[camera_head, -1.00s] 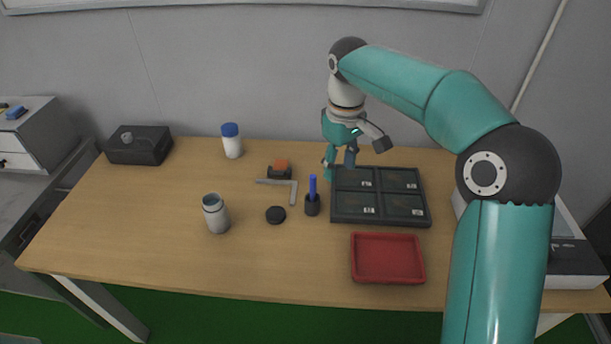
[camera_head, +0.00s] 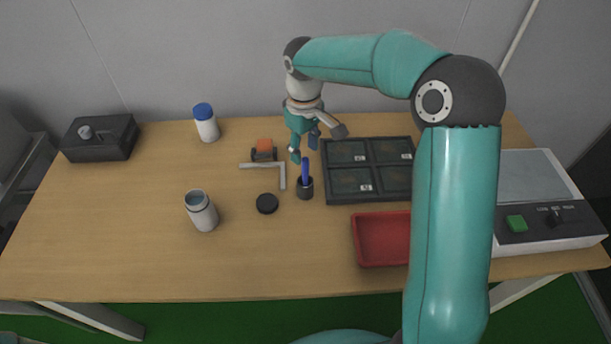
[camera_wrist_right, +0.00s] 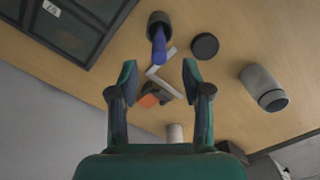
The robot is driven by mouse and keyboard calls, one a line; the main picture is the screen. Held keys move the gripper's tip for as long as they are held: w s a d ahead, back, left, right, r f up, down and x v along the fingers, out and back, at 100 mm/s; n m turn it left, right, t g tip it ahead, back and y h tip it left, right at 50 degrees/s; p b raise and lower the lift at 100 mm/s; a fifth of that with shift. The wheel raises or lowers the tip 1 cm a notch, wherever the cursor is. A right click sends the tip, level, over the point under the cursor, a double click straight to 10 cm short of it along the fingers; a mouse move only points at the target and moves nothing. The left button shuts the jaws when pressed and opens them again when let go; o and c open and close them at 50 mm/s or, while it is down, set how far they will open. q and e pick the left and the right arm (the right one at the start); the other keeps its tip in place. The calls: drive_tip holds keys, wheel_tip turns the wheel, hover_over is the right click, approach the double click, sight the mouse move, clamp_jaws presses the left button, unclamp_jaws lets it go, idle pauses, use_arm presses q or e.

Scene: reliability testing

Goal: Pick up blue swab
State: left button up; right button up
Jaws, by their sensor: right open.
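The blue swab (camera_head: 305,170) stands upright in a small dark round holder (camera_head: 305,188) left of the black compartment tray. My right gripper (camera_head: 304,150) is open and empty, pointing down just behind and above the swab's top in the head view. In the right wrist view the swab (camera_wrist_right: 158,46) and its holder (camera_wrist_right: 159,20) lie ahead of the open fingers (camera_wrist_right: 160,74), roughly centred between them. The fingers appear apart from the swab. My left gripper is not in view.
Near the swab are an L-shaped metal square (camera_head: 283,176), an orange-and-black part (camera_head: 264,151) and a black disc (camera_head: 267,203). The black tray (camera_head: 328,190), red tray (camera_head: 362,262), open grey jar (camera_head: 202,214) and blue-capped bottle (camera_head: 206,124) stand around. The table's left front is clear.

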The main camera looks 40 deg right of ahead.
sight(306, 178)
drive_tip(key=shift+s+d+f+p, duration=0.1)
drive_tip(key=shift+f+p, duration=0.1)
drive_tip(key=shift+f, duration=1.65)
drive_tip(key=shift+s+f+p, duration=0.1)
drive_tip(key=shift+f+p, duration=0.05)
drive_tip(key=shift+f, duration=1.65)
clamp_jaws()
